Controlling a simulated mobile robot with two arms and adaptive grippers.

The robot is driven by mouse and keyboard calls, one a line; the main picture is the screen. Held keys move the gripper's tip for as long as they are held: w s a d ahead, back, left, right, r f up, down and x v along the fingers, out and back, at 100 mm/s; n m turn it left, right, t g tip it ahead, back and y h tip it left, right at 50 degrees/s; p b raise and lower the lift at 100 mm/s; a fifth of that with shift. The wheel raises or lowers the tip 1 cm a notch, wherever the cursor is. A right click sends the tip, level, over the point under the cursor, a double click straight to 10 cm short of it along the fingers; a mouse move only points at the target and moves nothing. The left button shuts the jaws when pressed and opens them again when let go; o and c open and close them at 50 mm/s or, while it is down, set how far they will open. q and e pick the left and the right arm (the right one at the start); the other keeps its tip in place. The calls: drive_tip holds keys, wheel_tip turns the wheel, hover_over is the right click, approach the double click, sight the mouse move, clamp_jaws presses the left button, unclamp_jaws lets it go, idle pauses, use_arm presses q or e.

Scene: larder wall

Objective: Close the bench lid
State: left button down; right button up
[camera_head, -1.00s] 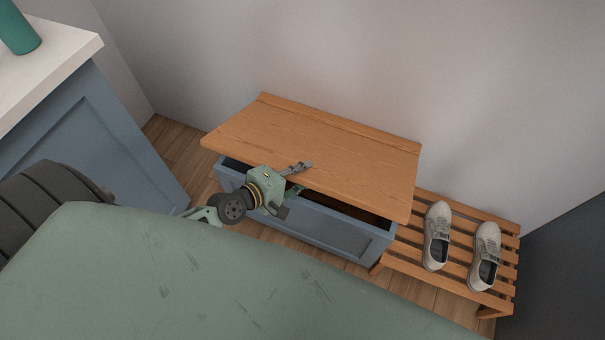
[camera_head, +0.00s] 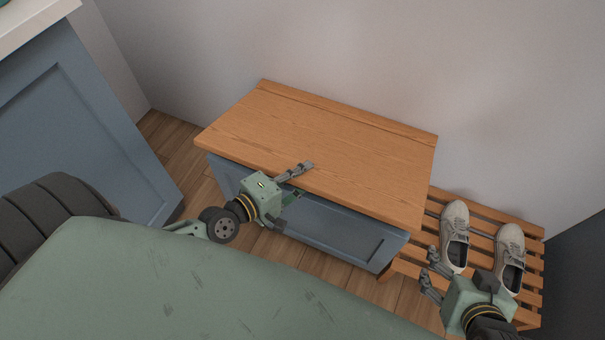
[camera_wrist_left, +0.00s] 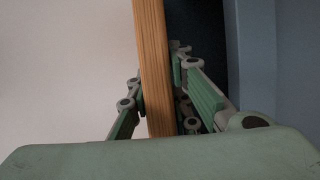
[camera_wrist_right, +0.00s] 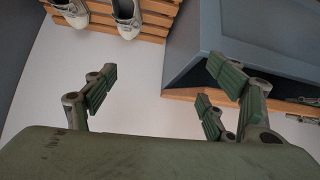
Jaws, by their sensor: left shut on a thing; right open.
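The bench has a wooden lid (camera_head: 340,135) over a blue-grey box (camera_head: 335,235). The lid lies low over the box, nearly level; the dark inside barely shows from the head. In the left wrist view a dark gap remains between the lid's edge (camera_wrist_left: 152,55) and the box wall (camera_wrist_left: 252,60). My left gripper (camera_head: 299,180) is shut on the middle of the lid's front edge, one finger on each side. My right gripper (camera_head: 432,271) is open and empty, to the right of the bench. The right wrist view shows the box (camera_wrist_right: 192,45) past its fingers.
A slatted wooden rack (camera_head: 400,268) stands right of the bench, with two pale shoes (camera_head: 454,235) on it, close to my right gripper. A blue cabinet (camera_head: 75,130) with a pale top is at left. The wall is behind the bench. Some wooden floor (camera_head: 160,140) shows between cabinet and bench.

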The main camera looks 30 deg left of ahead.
use_arm(q)
drive_tip(key=f, duration=0.1)
drive_tip(key=f+b, duration=0.1)
drive_tip(key=b, duration=0.1)
drive_tip(key=shift+s+f, duration=0.25)
drive_tip(key=shift+f, duration=0.15)
drive_tip(key=shift+s+f, duration=0.1)
drive_tip(key=shift+f, duration=0.25)
use_arm(e)
drive_tip(key=w+a+r+t+y, duration=0.2)
drive_tip(key=w+r+t, duration=0.4)
drive_tip(key=r, duration=0.5)
drive_tip(key=shift+w+a+t, duration=0.4)
drive_tip(key=shift+w+a, duration=0.1)
drive_tip(key=shift+a, duration=0.1)
use_arm(q)
drive_tip(key=c, duration=1.9)
unclamp_jaws()
drive_tip(key=o, duration=0.3)
drive_tip(key=shift+r, duration=0.15)
drive_tip(key=shift+o, duration=0.2)
drive_tip(key=v, duration=1.2)
